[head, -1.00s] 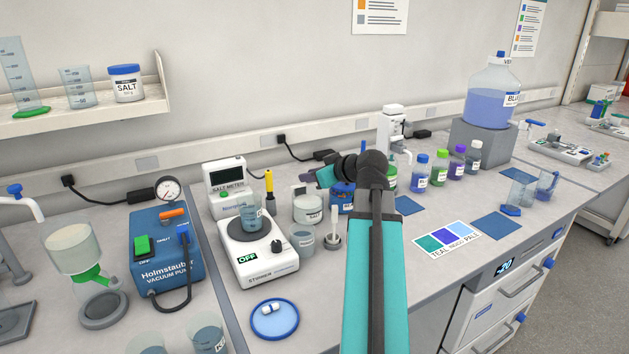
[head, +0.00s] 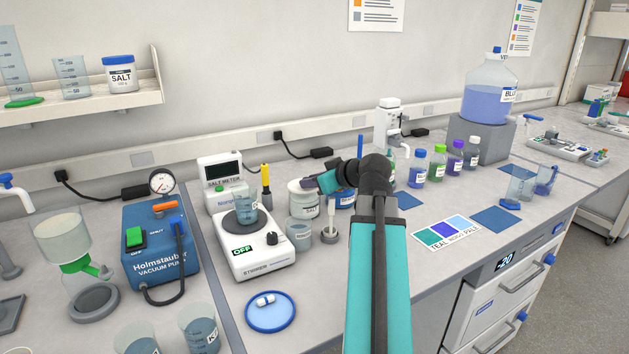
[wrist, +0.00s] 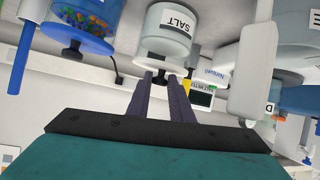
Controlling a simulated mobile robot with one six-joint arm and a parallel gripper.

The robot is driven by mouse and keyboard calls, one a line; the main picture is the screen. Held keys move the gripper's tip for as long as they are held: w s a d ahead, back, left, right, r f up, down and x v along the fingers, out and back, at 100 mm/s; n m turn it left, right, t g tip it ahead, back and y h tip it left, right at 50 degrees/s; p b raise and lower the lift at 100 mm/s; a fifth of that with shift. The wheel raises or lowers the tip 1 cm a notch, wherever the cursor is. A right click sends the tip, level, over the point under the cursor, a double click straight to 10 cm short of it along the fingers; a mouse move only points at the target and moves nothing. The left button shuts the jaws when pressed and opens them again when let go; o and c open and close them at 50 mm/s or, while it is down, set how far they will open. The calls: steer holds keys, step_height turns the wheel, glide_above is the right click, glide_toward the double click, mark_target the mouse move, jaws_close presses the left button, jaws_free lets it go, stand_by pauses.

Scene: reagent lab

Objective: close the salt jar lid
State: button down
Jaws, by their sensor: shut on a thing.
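The salt jar (head: 303,203), whitish with a SALT label, stands on the bench right of the stirrer in the head view. In the wrist view, which is upside down, the jar (wrist: 168,22) hangs at the top, with its pale lid (wrist: 160,50) at its lower end. My gripper (head: 314,184) is at the jar's top, coming from the right. In the wrist view its two dark fingers (wrist: 165,78) are close together at the lid's small dark knob and are shut on it. The lid looks level against the jar's mouth; I cannot tell whether a thin gap remains.
The stirrer (head: 256,255) with a beaker (head: 247,210) stands left of the jar. A small cup (head: 299,231) and a white upright rod on a grey base (head: 331,228) stand in front. A blue container (wrist: 85,22) is beside the jar. Coloured bottles (head: 438,163) stand to the right.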

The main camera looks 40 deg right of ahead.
steer(key=shift+f, duration=0.25)
steer(key=c, duration=1.6)
jaws_free()
steer(key=shift+r, duration=0.1)
steer(key=shift+w, duration=0.1)
steer(key=shift+b+v, duration=0.85)
steer(key=shift+v, duration=6.1)
